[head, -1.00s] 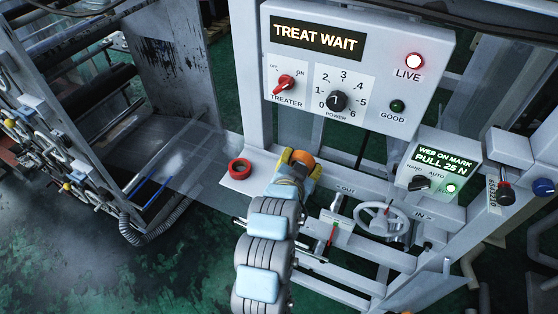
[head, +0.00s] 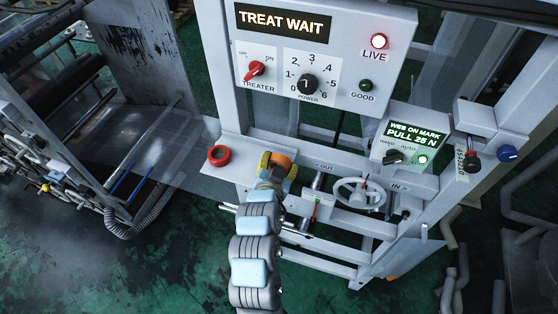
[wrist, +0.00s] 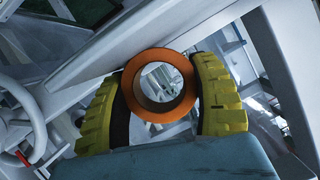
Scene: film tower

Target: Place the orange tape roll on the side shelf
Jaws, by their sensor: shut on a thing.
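The orange tape roll (head: 281,161) is held between the yellow-padded fingers of my gripper (head: 275,163). In the wrist view the roll (wrist: 135,88) faces the camera as an open ring, with a yellow finger of my gripper (wrist: 161,82) on each side. In the head view my gripper and the roll appear right of the red ring, over or near the shelf's right part. Their height above it cannot be told.
The treater panel (head: 318,55) stands above and behind the shelf. A handwheel (head: 361,196) and the web-tension box (head: 409,146) are to the right. Rails and posts of the frame surround my gripper. Bare shelf shows between the red ring and my gripper.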

